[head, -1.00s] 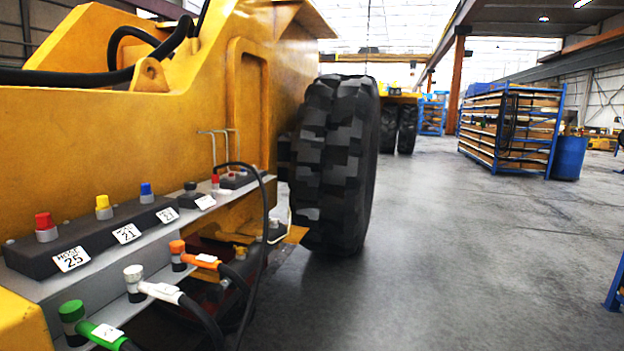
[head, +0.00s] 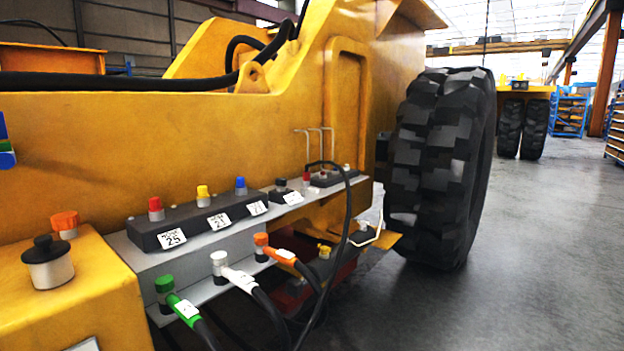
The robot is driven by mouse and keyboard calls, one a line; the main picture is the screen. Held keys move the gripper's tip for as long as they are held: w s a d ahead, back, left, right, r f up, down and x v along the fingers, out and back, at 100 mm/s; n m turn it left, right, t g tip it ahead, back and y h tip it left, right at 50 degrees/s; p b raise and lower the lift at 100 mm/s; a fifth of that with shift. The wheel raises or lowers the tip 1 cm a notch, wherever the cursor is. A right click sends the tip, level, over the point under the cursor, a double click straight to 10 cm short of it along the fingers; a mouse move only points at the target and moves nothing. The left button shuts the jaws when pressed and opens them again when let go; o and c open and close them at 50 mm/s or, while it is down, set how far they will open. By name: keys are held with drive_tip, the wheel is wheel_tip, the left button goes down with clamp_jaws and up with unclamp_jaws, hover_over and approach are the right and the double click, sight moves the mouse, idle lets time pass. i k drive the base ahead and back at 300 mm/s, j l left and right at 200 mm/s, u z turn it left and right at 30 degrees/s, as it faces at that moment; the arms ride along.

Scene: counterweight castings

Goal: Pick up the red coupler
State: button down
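A red-capped coupler (head: 155,208) with a grey collar stands upright on the dark block (head: 150,236), above the label reading 25. A yellow-capped coupler (head: 203,195) and a blue-capped one (head: 240,186) stand in the same row to its right. A second, smaller red cap (head: 307,180) shows farther right, by a black hose. My gripper is not in view, and nothing visible touches the red coupler.
Green (head: 184,310), white (head: 240,280) and orange (head: 282,255) hose ends stick out below the block. A yellow ledge (head: 75,300) with a black-topped pot (head: 48,262) is at left.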

sight(306, 174)
drive_tip(key=i+l+u, duration=0.1)
drive_tip(key=i, duration=0.45)
drive_tip(key=i+l+u, duration=0.1)
drive_tip(key=i+l, duration=0.25)
drive_tip(key=i, duration=0.2)
drive_tip(key=i+l+u, duration=0.1)
drive_tip(key=i+l, duration=0.15)
drive_tip(key=i, duration=0.3)
drive_tip(key=i+l+u, duration=0.1)
drive_tip(key=i+l, duration=0.25)
drive_tip(key=i, duration=0.15)
drive_tip(key=i+l+u, duration=0.1)
drive_tip(key=i+l, duration=0.25)
drive_tip(key=i, duration=0.15)
